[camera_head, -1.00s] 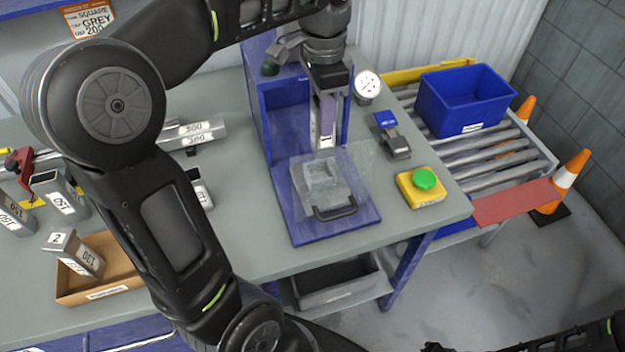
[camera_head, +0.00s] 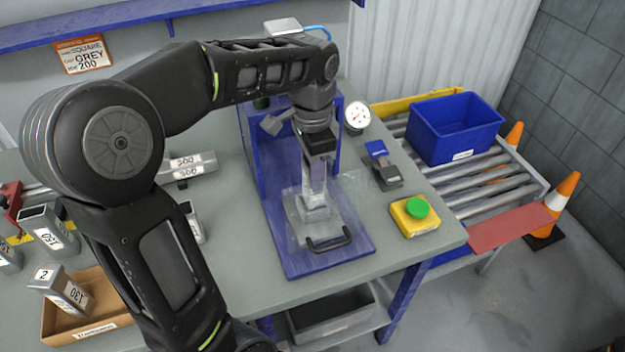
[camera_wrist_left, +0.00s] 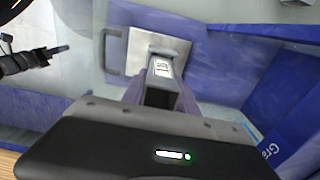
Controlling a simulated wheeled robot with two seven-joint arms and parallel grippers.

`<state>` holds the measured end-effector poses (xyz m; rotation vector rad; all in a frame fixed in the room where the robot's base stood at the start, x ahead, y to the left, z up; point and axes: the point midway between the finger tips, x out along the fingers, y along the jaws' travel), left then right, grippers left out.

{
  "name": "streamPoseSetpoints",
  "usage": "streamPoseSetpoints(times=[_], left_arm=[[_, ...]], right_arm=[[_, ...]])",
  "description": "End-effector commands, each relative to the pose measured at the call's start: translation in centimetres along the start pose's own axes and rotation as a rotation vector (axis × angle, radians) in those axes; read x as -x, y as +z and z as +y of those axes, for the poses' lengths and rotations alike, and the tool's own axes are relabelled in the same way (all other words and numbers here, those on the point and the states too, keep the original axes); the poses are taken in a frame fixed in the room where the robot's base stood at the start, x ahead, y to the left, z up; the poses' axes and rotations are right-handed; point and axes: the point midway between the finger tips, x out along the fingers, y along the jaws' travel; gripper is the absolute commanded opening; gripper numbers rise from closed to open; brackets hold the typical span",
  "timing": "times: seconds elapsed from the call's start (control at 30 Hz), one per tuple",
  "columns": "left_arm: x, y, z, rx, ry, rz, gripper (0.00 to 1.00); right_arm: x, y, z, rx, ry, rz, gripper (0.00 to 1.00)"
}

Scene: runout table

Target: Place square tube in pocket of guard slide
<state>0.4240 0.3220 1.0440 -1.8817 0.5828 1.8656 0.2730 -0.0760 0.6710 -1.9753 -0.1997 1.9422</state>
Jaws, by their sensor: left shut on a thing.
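My left gripper (camera_head: 316,152) points down over the blue press station and is shut on a grey square tube (camera_head: 315,187). The tube is upright, and its labelled side shows in the left wrist view (camera_wrist_left: 160,68). Its lower end is at the pocket of the guard slide (camera_head: 345,222), a clear plate with a black handle (camera_head: 330,243). I cannot tell whether the end is inside the pocket or just above it. The slide's plate and handle also show in the left wrist view (camera_wrist_left: 118,50). A dark gripper-like part, probably my right gripper (camera_wrist_left: 52,52), shows at the left there; its jaws are unclear.
The blue press frame (camera_head: 255,150) stands behind the slide. A yellow box with a green button (camera_head: 416,208), a blue-and-grey clamp (camera_head: 382,165) and a dial gauge (camera_head: 357,115) are to the right. A cardboard tray (camera_head: 95,328) with a tube is at the left.

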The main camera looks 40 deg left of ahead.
Motion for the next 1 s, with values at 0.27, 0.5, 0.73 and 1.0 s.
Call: streamPoseSetpoints(times=[0.27, 0.5, 0.73, 1.0], left_arm=[[-3.5, 0.3, 0.2, 0.003, 0.012, -0.012, 0.00], [-3.4, 0.2, 0.2, 0.001, 0.011, -0.011, 0.43], [-3.1, 0.2, 0.2, 0.000, 0.008, -0.008, 0.58], [-2.7, 0.1, 0.1, 0.000, 0.006, -0.006, 0.58]], right_arm=[[0.1, 0.1, 0.0, -0.001, 0.001, -0.001, 0.00], [0.1, 0.0, 0.0, -0.001, 0.001, -0.001, 0.00], [0.2, 0.0, 0.0, -0.001, 0.001, -0.001, 0.00], [0.2, 0.0, 0.0, -0.001, 0.001, -0.001, 0.00]])
